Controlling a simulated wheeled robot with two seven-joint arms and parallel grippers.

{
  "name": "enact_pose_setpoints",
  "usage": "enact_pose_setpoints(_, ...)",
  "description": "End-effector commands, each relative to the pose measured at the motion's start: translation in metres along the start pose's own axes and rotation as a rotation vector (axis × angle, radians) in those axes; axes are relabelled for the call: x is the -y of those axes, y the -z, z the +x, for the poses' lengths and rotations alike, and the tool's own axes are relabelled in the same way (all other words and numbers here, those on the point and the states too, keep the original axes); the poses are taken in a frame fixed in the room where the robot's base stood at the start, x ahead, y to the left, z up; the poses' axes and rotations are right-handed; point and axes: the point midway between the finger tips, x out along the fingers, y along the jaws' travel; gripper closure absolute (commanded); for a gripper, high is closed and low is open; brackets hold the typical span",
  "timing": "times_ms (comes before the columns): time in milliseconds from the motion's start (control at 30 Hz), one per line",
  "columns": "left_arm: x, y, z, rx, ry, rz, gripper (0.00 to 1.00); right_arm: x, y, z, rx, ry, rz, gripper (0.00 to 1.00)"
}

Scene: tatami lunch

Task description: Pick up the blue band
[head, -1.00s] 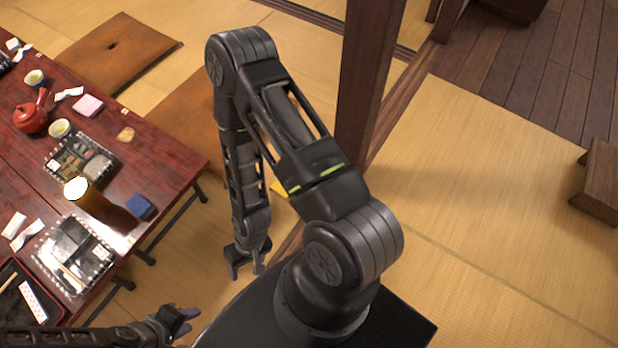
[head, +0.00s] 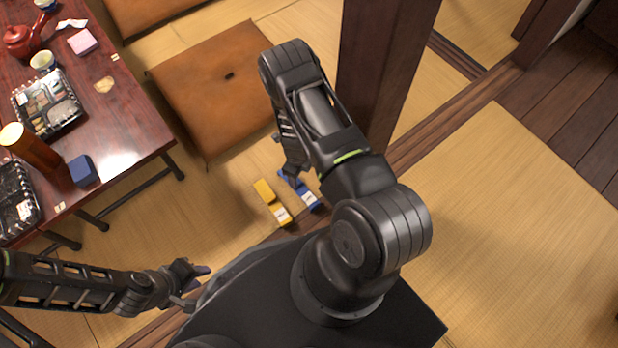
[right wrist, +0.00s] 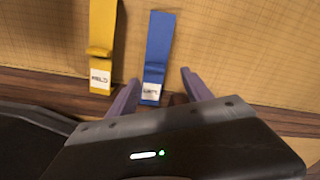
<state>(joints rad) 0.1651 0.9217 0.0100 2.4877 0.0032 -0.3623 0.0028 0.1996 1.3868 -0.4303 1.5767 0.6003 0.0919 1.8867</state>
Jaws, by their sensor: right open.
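The blue band (head: 312,199) lies flat on the tatami by the dark wooden sill. In the right wrist view the blue band (right wrist: 158,45) runs up from between my fingers, with a pale printed label at its near end. My right gripper (right wrist: 159,77) is open, its purple fingers on either side of the labelled end; I cannot tell its height above the band. In the head view its arm partly hides the band. My left gripper (head: 198,276) is at the lower left, far from the band; its finger gap is unclear.
A yellow band (head: 268,196) lies left of the blue one; it also shows in the right wrist view (right wrist: 102,35). A brown cushion (head: 210,95) lies behind. A wooden post (head: 380,75) stands close to my right arm. The low table (head: 125,125) with dishes is at left.

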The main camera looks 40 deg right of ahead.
Motion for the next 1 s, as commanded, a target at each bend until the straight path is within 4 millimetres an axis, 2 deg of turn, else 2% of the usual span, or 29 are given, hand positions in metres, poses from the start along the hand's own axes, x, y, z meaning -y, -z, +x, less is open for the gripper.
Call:
enact_pose_setpoints(100, 0.0, 0.001, 0.0, -0.001, 0.001, -0.001, 0.69, -0.002, -0.007, -0.001, 0.005, -0.022, 0.204, 0.42)
enact_pose_setpoints(300, 0.001, 0.001, 0.0, -0.002, 0.001, -0.002, 0.69, -0.007, -0.005, -0.002, -0.006, -0.041, 0.387, 0.42)
enact_pose_setpoints(633, 0.0, 0.0, 0.0, -0.001, 0.0, -0.001, 0.69, -0.007, -0.005, -0.001, -0.007, -0.041, 0.405, 0.42)
enact_pose_setpoints(900, 0.005, 0.002, 0.009, -0.006, 0.003, -0.004, 0.69, -0.009, -0.005, 0.024, -0.007, -0.041, 0.404, 0.42)
enact_pose_setpoints(1000, 0.005, 0.003, 0.009, -0.007, 0.003, -0.005, 0.69, -0.009, -0.005, 0.025, -0.006, -0.041, 0.403, 0.42)
